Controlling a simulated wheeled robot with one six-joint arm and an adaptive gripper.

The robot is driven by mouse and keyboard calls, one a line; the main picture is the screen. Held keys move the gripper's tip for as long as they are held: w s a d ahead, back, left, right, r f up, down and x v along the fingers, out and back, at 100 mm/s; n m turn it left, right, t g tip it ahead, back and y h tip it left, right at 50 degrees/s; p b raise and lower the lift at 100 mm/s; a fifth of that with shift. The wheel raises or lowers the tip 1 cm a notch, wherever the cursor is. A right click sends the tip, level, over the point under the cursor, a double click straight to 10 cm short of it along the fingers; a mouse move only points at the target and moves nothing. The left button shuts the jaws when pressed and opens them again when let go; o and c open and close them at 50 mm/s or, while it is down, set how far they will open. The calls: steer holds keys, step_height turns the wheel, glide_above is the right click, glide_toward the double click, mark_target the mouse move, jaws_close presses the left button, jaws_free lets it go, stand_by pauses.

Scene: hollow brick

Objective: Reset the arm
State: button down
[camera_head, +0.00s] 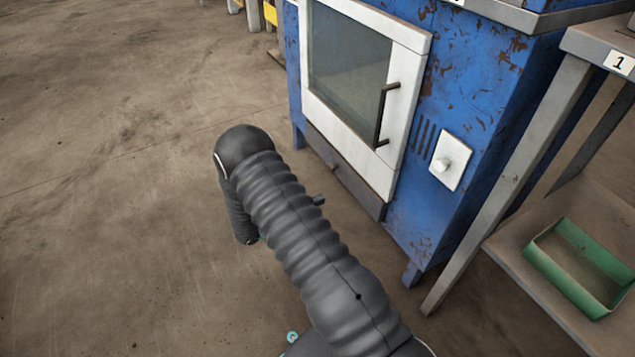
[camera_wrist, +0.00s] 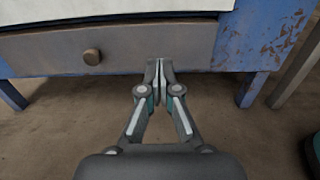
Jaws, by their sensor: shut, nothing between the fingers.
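My gripper (camera_wrist: 160,66) shows in the wrist view with its two fingers together and nothing between them. It points toward the lower front of a rusty blue cabinet oven (camera_head: 465,85). Behind the fingertips is a grey drawer (camera_wrist: 180,47) with a round brown knob, left of the fingers. In the head view my dark ribbed arm reaches up from the bottom centre and bends down in front of the oven. The gripper itself is hidden there behind the arm.
The oven's white-framed glass door (camera_head: 350,60) is closed, with a dark bar handle (camera_head: 382,115). A white knob panel (camera_head: 450,160) is at its right. A grey table (camera_head: 520,180) marked 1 holds a green tray (camera_head: 540,262) on its lower shelf. Floor at left is clear.

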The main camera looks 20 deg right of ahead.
steer(key=s+f+m+g+y, duration=0.2)
steer(key=s+f+m+g, duration=0.15)
steer(key=s, duration=0.35)
steer(key=s+a+r+m+g+y, duration=0.1)
steer(key=s+r+m+g+y, duration=0.25)
steer(key=s, duration=0.25)
steer(key=s+a+r+m+t+y+p, duration=0.2)
steer(key=s+r+m+t+y, duration=0.1)
steer(key=r, duration=1)
steer(key=s+a+r+m+t+y+p, duration=0.1)
steer(key=s+r+m+y, duration=0.4)
steer(key=r, duration=0.9)
steer(key=s+a+r+m+t+y+p, duration=0.2)
steer(key=s+r+m+t+y+p, duration=0.1)
steer(key=s+r, duration=0.6)
steer(key=shift+a+r+m+t+y, duration=0.45)
steer(key=shift+r+m+t, duration=0.65)
steer(key=shift+r, duration=1.15)
steer(key=shift+d, duration=0.15)
